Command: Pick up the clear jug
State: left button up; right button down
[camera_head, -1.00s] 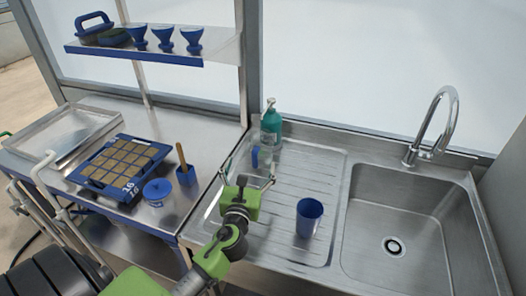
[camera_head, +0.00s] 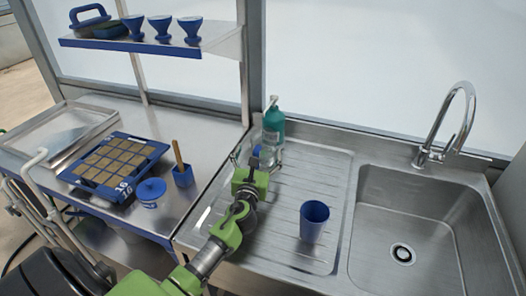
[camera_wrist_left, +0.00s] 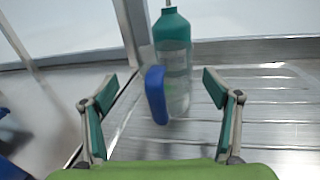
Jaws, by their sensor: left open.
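The clear jug (camera_wrist_left: 179,92) stands on the ribbed drainboard, with its blue handle (camera_wrist_left: 156,95) facing me in the left wrist view. In the head view its body is hard to make out, and its blue handle (camera_head: 257,150) shows behind my gripper. A teal pump bottle (camera_head: 273,124) stands close behind it; in the left wrist view the bottle overlaps the jug. My left gripper (camera_wrist_left: 158,92) is open and empty, its fingers either side of the handle in that view, with the jug a little beyond the fingertips. My right gripper is not in view.
A blue cup (camera_head: 314,221) stands on the drainboard (camera_head: 322,170) to the right of my left arm. The sink (camera_head: 415,213) with its tap is further right. The left counter holds a blue seed tray (camera_head: 150,152), a blue lidded pot (camera_head: 151,191) and a blue holder (camera_head: 183,176).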

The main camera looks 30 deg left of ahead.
aim_at(265, 135)
pick_arm(q)
jog(key=shift+d+x, duration=0.2)
jog(key=shift+x, duration=1.15)
jog(key=shift+d+x, duration=0.15)
jog(key=shift+x, duration=1.25)
jog(key=shift+w, duration=0.15)
jog(key=c, duration=1.5)
